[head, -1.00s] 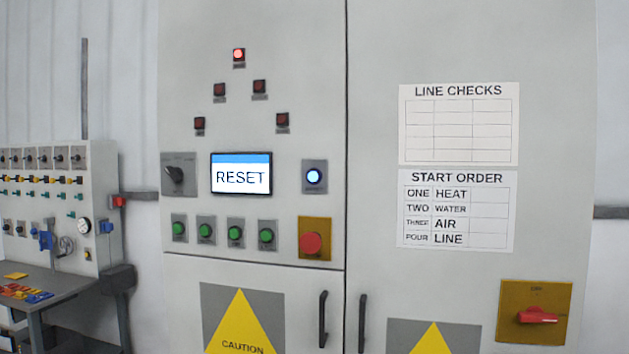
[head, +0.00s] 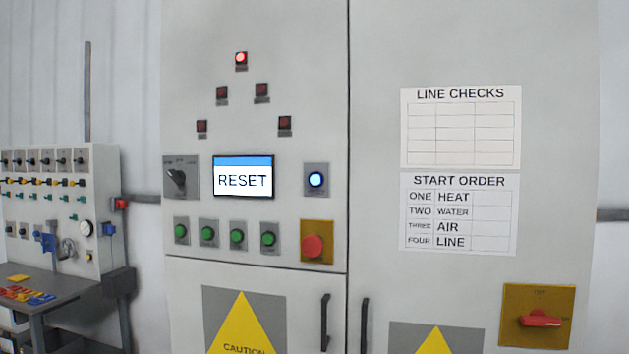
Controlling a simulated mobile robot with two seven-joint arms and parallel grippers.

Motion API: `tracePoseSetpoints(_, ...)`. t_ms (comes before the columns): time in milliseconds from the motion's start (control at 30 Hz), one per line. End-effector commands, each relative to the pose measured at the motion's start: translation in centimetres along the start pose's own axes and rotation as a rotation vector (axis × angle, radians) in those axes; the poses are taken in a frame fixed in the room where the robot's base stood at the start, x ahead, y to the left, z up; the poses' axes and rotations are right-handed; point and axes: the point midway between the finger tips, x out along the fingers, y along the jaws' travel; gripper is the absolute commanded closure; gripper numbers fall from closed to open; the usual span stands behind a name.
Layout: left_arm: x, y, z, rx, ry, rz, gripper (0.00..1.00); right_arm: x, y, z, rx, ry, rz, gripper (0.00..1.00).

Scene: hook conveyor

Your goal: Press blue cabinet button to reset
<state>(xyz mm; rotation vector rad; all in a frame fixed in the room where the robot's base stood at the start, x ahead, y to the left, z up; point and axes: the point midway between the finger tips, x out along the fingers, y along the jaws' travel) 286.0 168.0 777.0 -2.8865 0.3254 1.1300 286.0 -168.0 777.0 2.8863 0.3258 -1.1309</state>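The blue button (head: 316,180) sits on a grey plate on the front of the light grey cabinet (head: 450,50). It is lit, with a pale centre and a blue ring. The screen (head: 243,177) to its left reads RESET under a blue bar. Neither of my grippers is in the head view, and nothing covers the button.
A red mushroom button (head: 313,246) on a yellow plate is just below the blue one. Several green buttons (head: 237,236) and a rotary switch (head: 177,177) are to the left. Door handles (head: 325,322) stick out below. A workbench (head: 65,288) stands far left.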

Motion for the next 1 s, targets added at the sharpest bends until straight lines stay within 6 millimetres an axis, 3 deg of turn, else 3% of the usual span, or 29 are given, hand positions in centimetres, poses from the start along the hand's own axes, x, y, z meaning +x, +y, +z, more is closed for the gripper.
tracePoseSetpoints(33, 0.00, 0.00, 0.00, 0.000, 0.000, 0.000, 0.72, 0.00, 0.00, -0.01, 0.000, 0.000, 0.000, 0.50)
tracePoseSetpoints(300, 0.00, 0.00, 0.00, 0.000, 0.000, 0.000, 1.00, 0.01, 0.01, -0.01, 0.000, 0.000, 0.000, 0.50)
tracePoseSetpoints(1000, 0.00, 0.00, -0.01, 0.000, 0.000, 0.000, 1.00, 0.01, 0.01, -0.03, 0.000, 0.000, 0.000, 0.50)
